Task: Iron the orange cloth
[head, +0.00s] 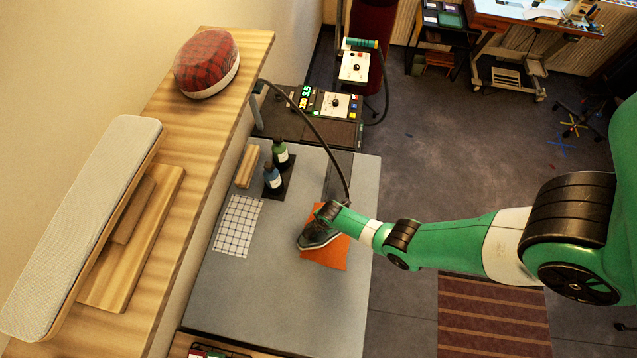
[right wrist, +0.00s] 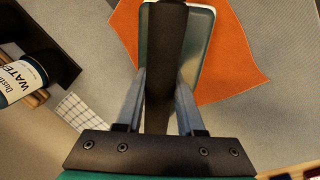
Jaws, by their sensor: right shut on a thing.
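The orange cloth (head: 329,252) lies on the grey table top, partly covered by the iron. The iron (head: 314,237) is dark with a cord running up from it and sits over the cloth's left part. My right gripper (head: 328,212) is above the iron. In the right wrist view, my right gripper (right wrist: 158,95) is shut on the iron's dark handle (right wrist: 161,60), with the iron's green body below it over the orange cloth (right wrist: 238,55). I cannot tell whether the soleplate touches the cloth. My left gripper is not in view.
A white checked cloth (head: 238,226) lies to the left on the grey table (head: 262,300). Two bottles (head: 272,178) stand on a dark mat behind it, next to a wooden block (head: 247,166). The table's front is clear.

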